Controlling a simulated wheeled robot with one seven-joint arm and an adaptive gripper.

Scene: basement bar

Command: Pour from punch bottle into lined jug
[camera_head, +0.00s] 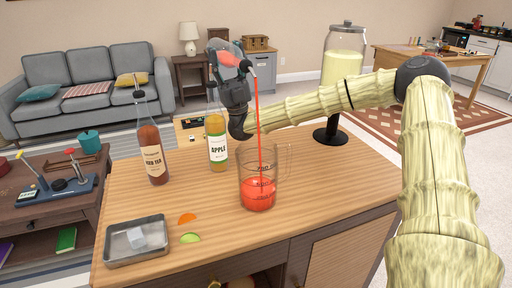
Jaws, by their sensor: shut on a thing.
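My gripper (235,84) is shut on the punch bottle (227,57) and holds it tipped high above the counter. The bottle's mouth points right and downward, and its red contents show through the glass. A thin red stream falls from the mouth into the lined jug (272,164). The jug is clear, with dark level lines and a handle on its right. It stands upright on the wooden counter. Red liquid (258,194) fills its lower part, with its surface near a middle line. The fingers partly hide the bottle.
A labelled apple bottle (216,150) stands behind the jug, left of it, below my gripper. A brown tea bottle (151,150) stands farther left. A metal tray (115,254) with ice and fruit slices lie front left. A drink dispenser (343,60) stands back right. The counter's right side (340,180) is clear.

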